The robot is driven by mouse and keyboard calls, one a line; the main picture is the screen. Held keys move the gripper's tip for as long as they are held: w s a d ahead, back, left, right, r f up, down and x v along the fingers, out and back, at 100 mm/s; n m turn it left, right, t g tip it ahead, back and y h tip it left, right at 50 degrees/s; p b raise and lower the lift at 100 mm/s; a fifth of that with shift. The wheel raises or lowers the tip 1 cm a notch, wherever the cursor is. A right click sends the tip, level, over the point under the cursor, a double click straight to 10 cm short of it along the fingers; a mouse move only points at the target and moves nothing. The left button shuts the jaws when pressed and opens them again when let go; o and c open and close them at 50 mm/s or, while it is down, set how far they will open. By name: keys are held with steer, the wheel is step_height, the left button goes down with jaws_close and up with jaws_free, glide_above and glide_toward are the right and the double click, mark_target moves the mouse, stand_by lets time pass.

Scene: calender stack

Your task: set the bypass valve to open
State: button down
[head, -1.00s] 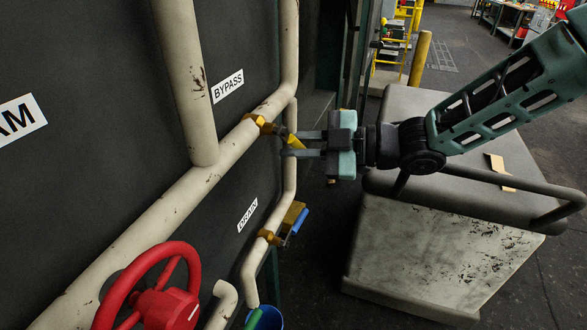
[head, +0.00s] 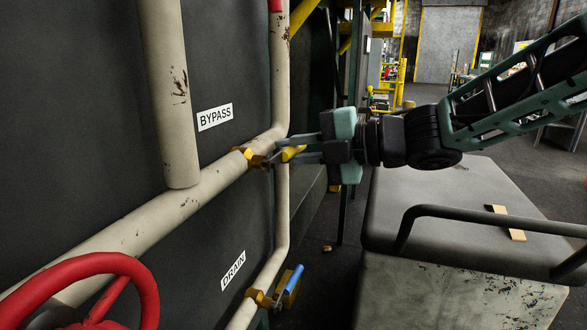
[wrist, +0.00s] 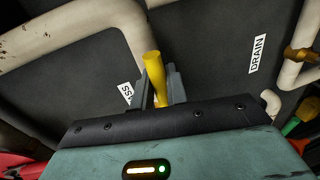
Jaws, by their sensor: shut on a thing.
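The bypass valve is a brass fitting (head: 257,161) on the cream pipe, just below and right of the BYPASS label (head: 215,117). Its yellow lever handle (head: 293,153) sticks out to the right, away from the pipe line. My gripper (head: 290,152) reaches in from the right and is shut on this handle. In the wrist view the yellow handle (wrist: 153,72) stands between the two grey fingers of my gripper (wrist: 159,90), its rounded end showing above them. The fingers hide part of the lever in the head view.
Below is the drain valve with a blue handle (head: 295,279), under the DRAIN label (head: 232,269). A red handwheel (head: 120,262) is at lower left. A grey cart with a rail (head: 470,215) stands at right below my arm; a tan strip (head: 507,221) lies on it.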

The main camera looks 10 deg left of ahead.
steer(key=shift+r, duration=0.2)
stand_by(0.5)
steer(key=c, duration=1.4)
jaws_free()
steer(key=shift+c, duration=0.2)
steer(key=b+v, duration=0.1)
steer(key=v, duration=1.6)
steer(key=shift+d, duration=0.2)
steer(key=shift+r, duration=0.1)
